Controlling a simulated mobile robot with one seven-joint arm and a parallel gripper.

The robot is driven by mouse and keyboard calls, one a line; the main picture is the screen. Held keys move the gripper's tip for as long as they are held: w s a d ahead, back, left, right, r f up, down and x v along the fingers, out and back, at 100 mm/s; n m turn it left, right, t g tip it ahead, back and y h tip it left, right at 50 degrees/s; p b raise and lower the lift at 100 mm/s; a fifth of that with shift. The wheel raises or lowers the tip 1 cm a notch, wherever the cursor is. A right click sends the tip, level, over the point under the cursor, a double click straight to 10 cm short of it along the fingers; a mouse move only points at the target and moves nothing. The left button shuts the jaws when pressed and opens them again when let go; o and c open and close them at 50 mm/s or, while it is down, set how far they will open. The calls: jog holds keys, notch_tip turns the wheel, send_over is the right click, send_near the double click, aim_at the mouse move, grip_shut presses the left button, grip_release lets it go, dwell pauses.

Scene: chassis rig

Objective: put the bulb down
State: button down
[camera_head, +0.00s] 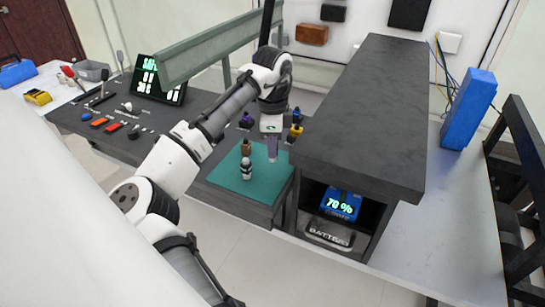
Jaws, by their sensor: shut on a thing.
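My gripper (271,133) points down over the right part of a green mat (220,172) on the dark table. It is shut on a slim, greyish-purple thing (272,150), which hangs below the jaws and seems to be the bulb. I cannot tell whether its lower end touches the mat. A small black-and-white upright thing (247,169) stands on the mat to the left of the gripper. A brown upright thing (245,147) stands just behind it.
A dark raised shelf (360,110) stands close right of the gripper, with a battery unit (340,206) beneath. Purple (246,120) and yellow (296,131) items stand behind the mat. The mat's front right part looks clear.

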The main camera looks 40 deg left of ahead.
jog(key=shift+f, duration=2.4)
jog(key=shift+f, duration=0.1)
jog(key=c, duration=1.3)
grip_release()
jog(key=shift+o, duration=0.2)
